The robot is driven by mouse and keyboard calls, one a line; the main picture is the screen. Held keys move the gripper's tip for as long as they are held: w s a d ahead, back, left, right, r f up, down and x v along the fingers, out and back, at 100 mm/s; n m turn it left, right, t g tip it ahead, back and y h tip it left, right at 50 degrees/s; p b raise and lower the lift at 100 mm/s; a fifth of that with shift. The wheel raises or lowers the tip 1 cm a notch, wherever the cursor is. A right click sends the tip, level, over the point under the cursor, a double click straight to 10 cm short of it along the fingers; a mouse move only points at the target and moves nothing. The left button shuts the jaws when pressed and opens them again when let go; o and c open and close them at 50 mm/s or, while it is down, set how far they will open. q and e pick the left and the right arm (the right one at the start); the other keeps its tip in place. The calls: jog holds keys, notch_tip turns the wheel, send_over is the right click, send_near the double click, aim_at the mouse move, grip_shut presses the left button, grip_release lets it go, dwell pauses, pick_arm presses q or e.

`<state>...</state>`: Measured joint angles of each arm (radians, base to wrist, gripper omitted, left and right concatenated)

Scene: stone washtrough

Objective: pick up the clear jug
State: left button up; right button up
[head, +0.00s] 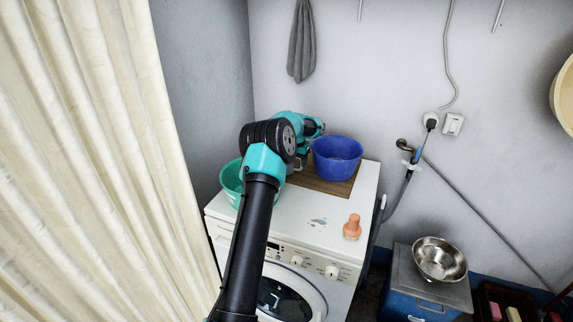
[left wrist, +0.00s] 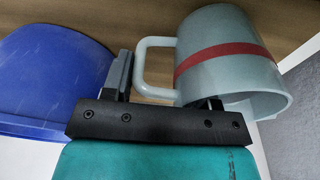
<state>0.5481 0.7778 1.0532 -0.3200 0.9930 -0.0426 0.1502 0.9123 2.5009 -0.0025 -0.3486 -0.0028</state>
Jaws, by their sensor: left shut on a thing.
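The clear jug (left wrist: 225,60) shows in the left wrist view as a pale grey, see-through-looking cup with a red band and a loop handle on its left side. My left gripper (left wrist: 166,88) is shut on the jug at its handle; one finger shows left of the handle and the other is partly hidden at the jug's body. In the head view my left arm reaches over the washing machine, and I cannot make out the jug behind it. I cannot tell whether the jug touches the surface below. My right gripper is not in view.
A blue tub (head: 337,158) stands on a brown board (head: 325,187) on the washing machine (head: 290,225), close beside my gripper. A green basin (head: 231,180) is partly behind my arm. An orange object (head: 352,227) stands near the front right. A cream curtain (head: 90,150) hangs left.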

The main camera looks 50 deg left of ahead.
pick_arm(q)
jog(key=shift+r, duration=0.1)
notch_tip(320, 180, up, 10)
jog(key=shift+f, duration=0.1)
dwell(0.5)
dwell(0.4)
